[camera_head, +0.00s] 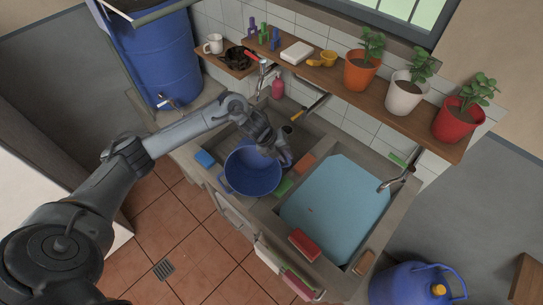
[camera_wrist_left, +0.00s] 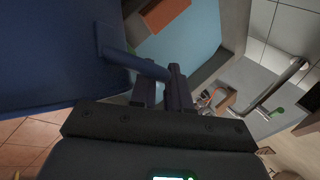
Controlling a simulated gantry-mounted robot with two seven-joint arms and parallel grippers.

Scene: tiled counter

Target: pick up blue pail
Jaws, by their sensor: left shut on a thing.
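The blue pail (camera_head: 250,175) is at the left part of the sink counter in the head view, its open top facing up toward the camera. My left gripper (camera_head: 284,158) is at the pail's upper right side. In the left wrist view the pail (camera_wrist_left: 45,50) fills the upper left as a dark blue wall. A blue bar from the pail runs to the fingers of my left gripper (camera_wrist_left: 163,92), which are shut on it. I cannot tell whether the pail's bottom touches anything. My right gripper is not in view.
A water-filled basin (camera_head: 335,205) lies right of the pail. Green (camera_head: 283,187), orange (camera_head: 303,165), blue (camera_head: 205,159) and red (camera_head: 304,245) blocks lie around it.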

